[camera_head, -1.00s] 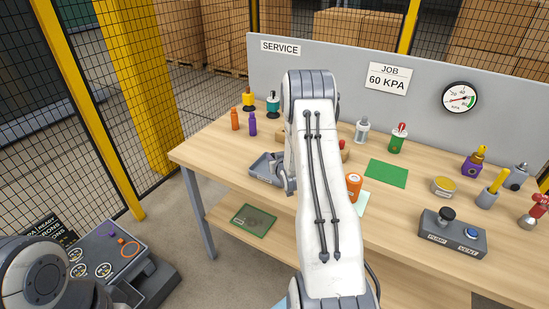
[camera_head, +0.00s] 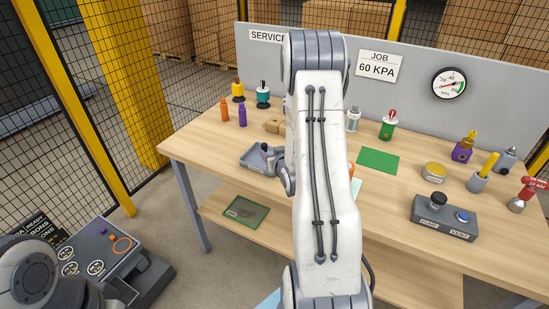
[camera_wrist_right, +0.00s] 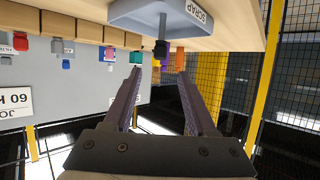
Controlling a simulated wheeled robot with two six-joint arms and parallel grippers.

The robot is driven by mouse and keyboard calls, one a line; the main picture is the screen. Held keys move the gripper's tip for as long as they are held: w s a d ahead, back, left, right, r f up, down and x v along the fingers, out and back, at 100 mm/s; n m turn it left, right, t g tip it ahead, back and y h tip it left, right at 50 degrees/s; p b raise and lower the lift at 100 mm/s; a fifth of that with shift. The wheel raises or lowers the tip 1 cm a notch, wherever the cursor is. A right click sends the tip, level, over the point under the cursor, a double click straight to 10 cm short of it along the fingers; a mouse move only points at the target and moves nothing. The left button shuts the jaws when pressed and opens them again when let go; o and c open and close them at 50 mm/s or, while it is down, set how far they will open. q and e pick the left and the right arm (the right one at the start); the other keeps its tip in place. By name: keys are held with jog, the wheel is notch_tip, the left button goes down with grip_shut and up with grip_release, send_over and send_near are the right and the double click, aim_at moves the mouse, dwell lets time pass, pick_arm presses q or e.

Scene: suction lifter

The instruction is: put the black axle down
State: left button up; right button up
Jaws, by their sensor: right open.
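The black axle (camera_wrist_right: 161,48) shows in the right wrist view, which is upside down, standing up from the grey tray (camera_wrist_right: 155,12) labelled SCRAP. My right gripper (camera_wrist_right: 160,70) is open, with nothing between its fingers; the axle lies just past the fingertips in the picture, apart from them. In the head view the tray (camera_head: 258,164) sits at the table's front left, with a small dark part in it. My right wrist (camera_head: 283,174) is beside the tray there, and its fingers are mostly hidden. My left arm shows at the lower left, without its gripper.
Orange (camera_head: 224,110) and purple (camera_head: 242,115) bottles stand behind the tray, near a wooden block (camera_head: 272,126). A green mat (camera_head: 380,160) lies at the middle. The pump and vent box (camera_head: 444,217) is at the right. My right arm hides part of the table.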

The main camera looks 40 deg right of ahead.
jog(key=shift+v, duration=1.65)
jog(key=s+a+r+n+g+y, duration=0.1)
jog(key=a+n+g+y, duration=0.15)
jog(key=a, duration=1.05)
jog(key=a+r+n+g+y, duration=0.2)
jog(key=a+n+y, duration=0.1)
jog(key=a, duration=0.9)
jog(key=s+a+r+n+g, duration=0.1)
jog(key=s+a, duration=0.3)
jog(key=s, duration=0.4)
jog(key=s+a+r+n+g, duration=0.2)
jog(key=s+a+n+g, duration=0.1)
jog(key=s, duration=0.5)
jog(key=s+a+r+n+g, duration=0.1)
jog(key=s+a+g, duration=0.3)
jog(key=s, duration=0.5)
jog(key=a+n, duration=0.1)
jog(key=a, duration=0.1)
jog(key=shift+a+r+y, duration=0.2)
jog(key=shift+a+y, duration=0.15)
jog(key=shift+a, duration=0.05)
